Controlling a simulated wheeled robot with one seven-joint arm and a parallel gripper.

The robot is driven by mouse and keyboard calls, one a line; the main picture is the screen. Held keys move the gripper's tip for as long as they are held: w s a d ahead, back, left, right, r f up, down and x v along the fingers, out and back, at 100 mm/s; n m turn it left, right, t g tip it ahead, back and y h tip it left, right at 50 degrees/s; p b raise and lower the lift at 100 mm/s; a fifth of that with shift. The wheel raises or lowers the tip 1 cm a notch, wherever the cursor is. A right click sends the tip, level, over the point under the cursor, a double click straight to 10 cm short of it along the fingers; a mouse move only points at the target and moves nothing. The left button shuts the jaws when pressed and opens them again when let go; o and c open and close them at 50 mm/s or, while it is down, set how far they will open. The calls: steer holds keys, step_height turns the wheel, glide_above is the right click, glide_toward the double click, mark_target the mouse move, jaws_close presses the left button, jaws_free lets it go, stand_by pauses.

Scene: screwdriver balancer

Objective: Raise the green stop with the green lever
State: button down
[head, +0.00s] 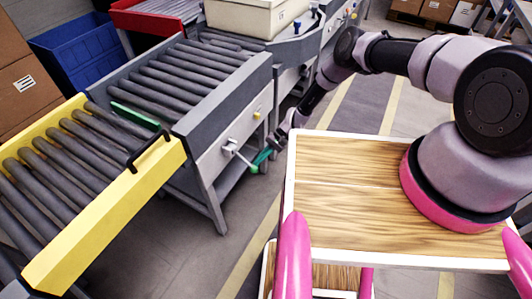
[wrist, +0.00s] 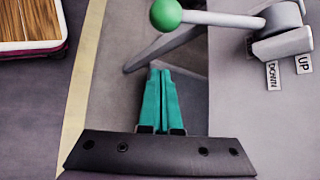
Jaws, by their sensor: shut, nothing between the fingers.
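The green lever shows in the wrist view as a green ball knob (wrist: 166,14) on a pale rod that runs right to a grey pivot (wrist: 284,30). Labels reading DOWN and UP sit beside the pivot. In the head view the lever (head: 236,152) sticks out from the grey conveyor's side. The green stop (head: 135,115) is a thin bar across the near end of that conveyor's rollers; its exact height is hard to tell. My gripper (wrist: 160,70) is shut and empty, its teal fingers just below the knob in the wrist picture, apart from it. It also shows in the head view (head: 262,157).
A yellow roller section (head: 110,215) with a black handle (head: 150,148) stands at the conveyor's near end. A yellow knob (head: 257,114) is on the conveyor's side. A beige bin (head: 255,14) stands farther back. Open floor lies beside the conveyor.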

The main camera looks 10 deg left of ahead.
steer(key=shift+s+a+r, duration=0.1)
steer(key=shift+s+r, duration=0.15)
steer(key=shift+s, duration=0.35)
steer(key=shift+s+a+r, duration=0.1)
steer(key=shift+s+r, duration=0.2)
steer(key=shift+s, duration=0.25)
steer(key=shift+s+a+r, duration=0.1)
steer(key=shift+s+r, duration=0.15)
steer(key=shift+s, duration=0.35)
steer(key=shift+d+r, duration=0.1)
steer(key=shift+d, duration=0.05)
steer(key=shift+s+d+r+h, duration=0.1)
steer(key=shift+d+r+h, duration=0.1)
steer(key=shift+h, duration=0.1)
steer(key=shift+s+r, duration=0.1)
steer(key=shift+r, duration=0.15)
step_height(320, 180, up, 13)
steer(key=m+g+h, duration=0.3)
steer(key=m+h, duration=0.1)
steer(key=h, duration=0.4)
steer(key=shift+d+m, duration=0.15)
steer(key=shift+m, duration=0.15)
steer(key=shift+r, duration=0.1)
